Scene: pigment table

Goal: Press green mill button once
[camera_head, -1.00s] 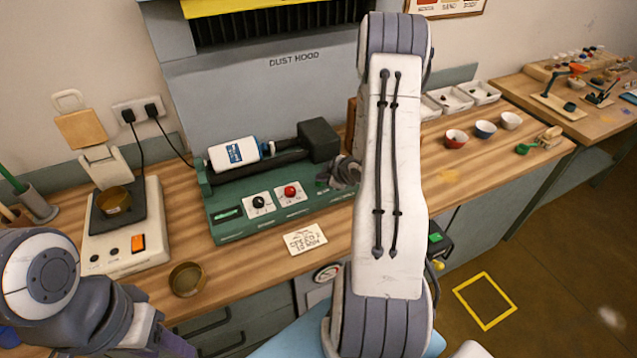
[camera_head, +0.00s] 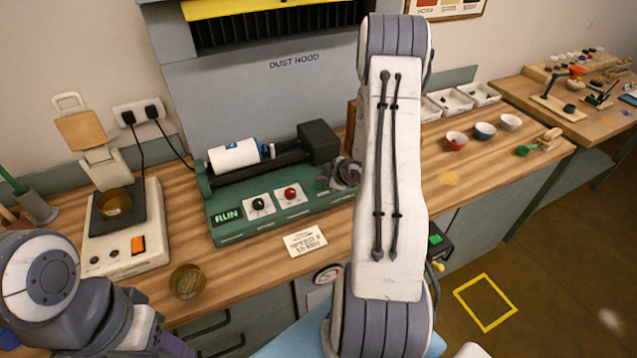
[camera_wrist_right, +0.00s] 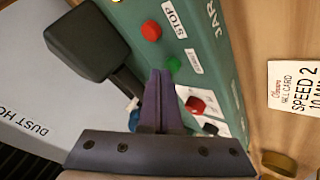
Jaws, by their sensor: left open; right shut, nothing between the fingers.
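The green mill (camera_head: 270,222) stands on the bench with a white jar (camera_head: 234,156) lying on its rollers. Its display (camera_head: 227,215) is lit and reads RUN. In the right wrist view, the green button (camera_wrist_right: 174,66) sits by the START label, near the red STOP button (camera_wrist_right: 151,30). My right gripper (camera_wrist_right: 160,73) is shut and empty, its tips just beside the green button; I cannot tell whether they touch.
A black knob (camera_head: 258,203) and red knob (camera_head: 291,192) are on the mill front. A speed card (camera_head: 305,240) and brass dish (camera_head: 187,281) lie before it. A scale (camera_head: 125,230) stands left. Small bowls (camera_head: 485,130) stand right.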

